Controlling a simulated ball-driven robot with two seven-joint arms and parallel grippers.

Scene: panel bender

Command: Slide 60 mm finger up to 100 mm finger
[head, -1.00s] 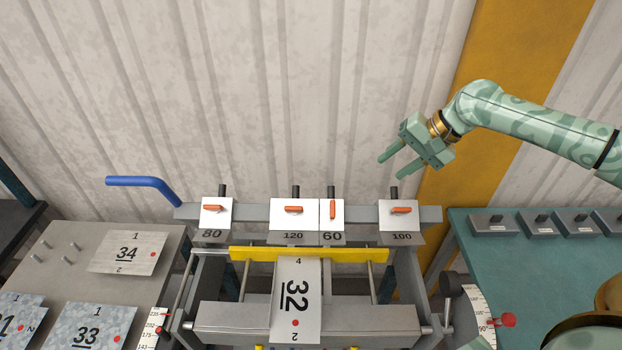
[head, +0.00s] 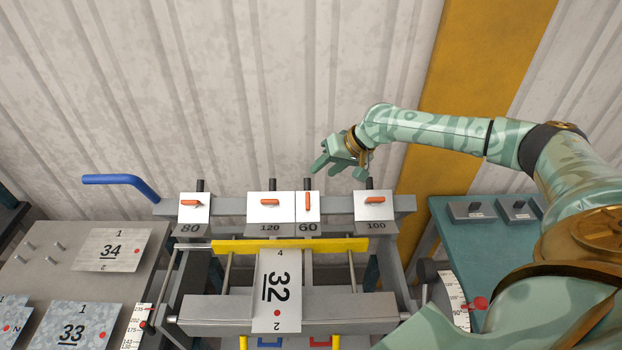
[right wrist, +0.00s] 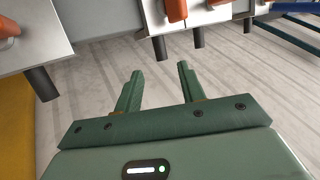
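The 60 mm finger (head: 301,213) is a narrow white block with an upright orange handle and a dark peg behind. It sits on the grey beam, against the wider 120 finger (head: 264,213). The 100 mm finger (head: 374,213) stands to the right, across a gap, with its orange handle lying flat. My right gripper (head: 337,173) is open and empty, behind and above that gap. In the right wrist view its two fingertips (right wrist: 160,68) are apart, pointing toward the 60 mm finger's peg (right wrist: 158,47), with nothing between them. My left gripper is out of view.
The 80 finger (head: 194,212) stands left on the beam, near a blue lever (head: 120,181). A side table with plates (head: 111,250) is left; a teal table (head: 465,234) is right.

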